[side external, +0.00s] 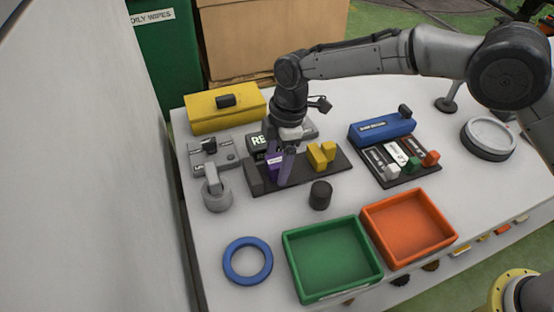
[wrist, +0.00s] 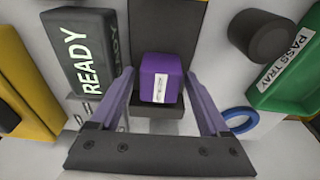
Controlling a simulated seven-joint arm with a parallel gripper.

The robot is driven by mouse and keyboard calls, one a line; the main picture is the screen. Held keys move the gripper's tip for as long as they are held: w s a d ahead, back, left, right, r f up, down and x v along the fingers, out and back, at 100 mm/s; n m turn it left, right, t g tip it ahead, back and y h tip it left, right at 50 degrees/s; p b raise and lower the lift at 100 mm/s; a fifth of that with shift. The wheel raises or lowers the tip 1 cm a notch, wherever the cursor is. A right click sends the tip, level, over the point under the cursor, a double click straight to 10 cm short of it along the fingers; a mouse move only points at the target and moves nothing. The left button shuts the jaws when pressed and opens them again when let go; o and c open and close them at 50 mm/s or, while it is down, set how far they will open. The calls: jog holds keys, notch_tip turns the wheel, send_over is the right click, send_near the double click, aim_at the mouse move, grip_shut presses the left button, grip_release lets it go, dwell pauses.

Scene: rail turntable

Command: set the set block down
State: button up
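The purple set block (wrist: 161,80) has a white label on its front. In the wrist view it stands between the two fingers of my gripper (wrist: 161,72), at the end of a dark strip. A narrow gap shows on each side of the block, so the fingers look open around it. In the side view my gripper (side external: 279,170) points down at the dark rail base (side external: 325,178), with the purple block (side external: 273,161) at its fingers. One finger partly hides the block, and its underside contact is not clear.
A READY sign box (wrist: 85,55) stands close on the left in the wrist view. Yellow blocks (side external: 320,155) sit right of my gripper, and a black cylinder (side external: 320,195) stands in front. Green (side external: 334,292) and orange (side external: 409,262) trays and a blue ring (side external: 230,270) lie nearer the front.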

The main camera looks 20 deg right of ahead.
jog(key=shift+r, duration=0.15)
notch_tip(320, 180, up, 12)
jog(key=d, duration=0.1)
jog(key=shift+d, duration=0.4)
jog(key=s+d+r+m+t, duration=0.1)
jog(key=s+d+r+m, duration=0.35)
jog(key=d, duration=0.45)
jog(key=s+d+r+m+t, duration=0.2)
jog(key=s+d+r+m, duration=0.3)
jog(key=d, duration=0.5)
jog(key=s+d+f+m+t, duration=0.1)
jog(key=s+d+m, duration=0.1)
jog(key=s+d, duration=0.2)
jog(key=s+d+f+m+h, duration=0.1)
jog(key=s+d+f+m, duration=0.1)
jog(key=s, duration=0.7)
jog(key=s+d+f+m+t, duration=0.1)
jog(key=s+d+f+m, duration=0.1)
jog(key=s+d+m, duration=0.2)
jog(key=s+d, duration=0.2)
jog(key=s, duration=0.1)
jog(key=shift+d+f+t+h, duration=0.2)
jog(key=shift+f+t+h, duration=0.1)
jog(key=shift+h, duration=0.1)
